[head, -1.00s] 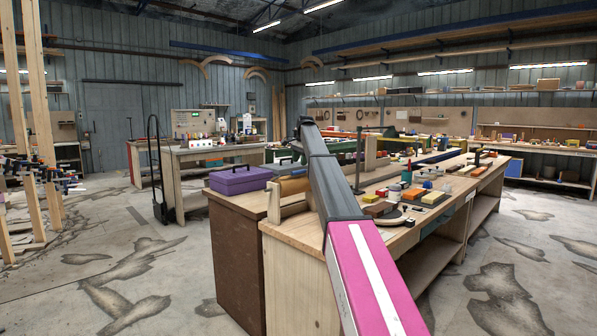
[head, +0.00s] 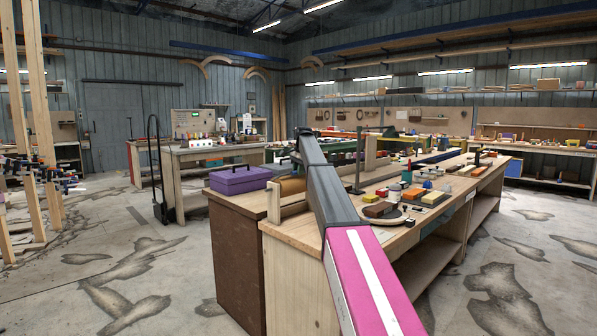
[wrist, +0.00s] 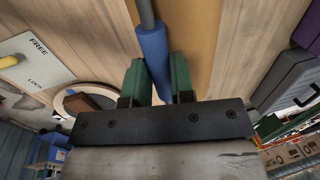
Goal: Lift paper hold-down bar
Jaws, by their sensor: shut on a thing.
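In the wrist view my gripper (wrist: 159,76) is shut, with its two green fingers on either side of a blue grip (wrist: 153,48). The grip sits on a grey rod (wrist: 146,10), which I take to belong to the hold-down bar. The rod runs out of the top of the picture, so the bar's full length is hidden. A strip of brown paper (wrist: 205,35) lies beside the grip. In the head view the brown paper roll (head: 291,187) sits at the near end of the bench, partly behind my arm. My gripper is not visible there.
A pale plate marked FREE and LOCK (wrist: 32,62) is at the left in the wrist view. A purple toolbox (head: 240,179) stands left of the roll. Several blocks and tools crowd the wooden bench (head: 297,229).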

